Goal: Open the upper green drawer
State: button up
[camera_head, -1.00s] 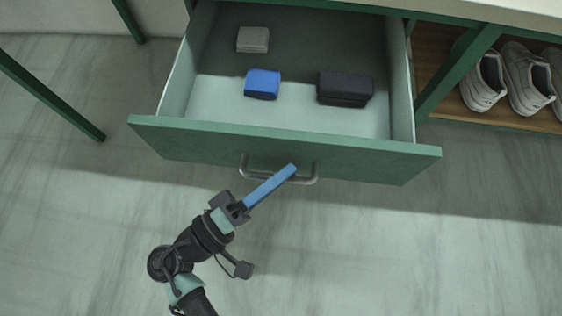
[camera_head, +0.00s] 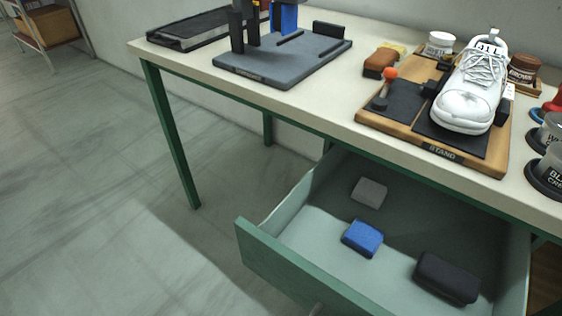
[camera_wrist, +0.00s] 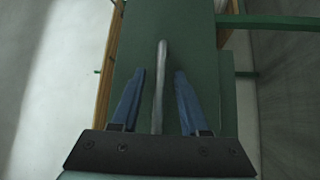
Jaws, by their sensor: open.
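The green drawer (camera_head: 300,272) under the table stands pulled open in the head view, its inside showing. A grey block (camera_head: 369,192), a blue block (camera_head: 362,238) and a black block (camera_head: 447,278) lie in it. My gripper (camera_wrist: 160,72) is open in the wrist view, its two blue fingers apart. The metal drawer handle (camera_wrist: 159,88) shows as a bar between them, touching neither finger visibly. The green drawer front (camera_wrist: 160,25) is behind it. In the head view my gripper is out of frame, and only a bit of the handle shows at the bottom edge.
The table (camera_head: 330,112) above the drawer carries a dark fixture (camera_head: 285,65) and a wooden stand (camera_head: 375,122) holding a white shoe (camera_head: 470,90). Jars stand at the right. A green table leg (camera_head: 172,135) stands left of the drawer. The floor (camera_head: 90,180) at left is clear.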

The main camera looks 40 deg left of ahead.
jog(key=v, duration=1.3)
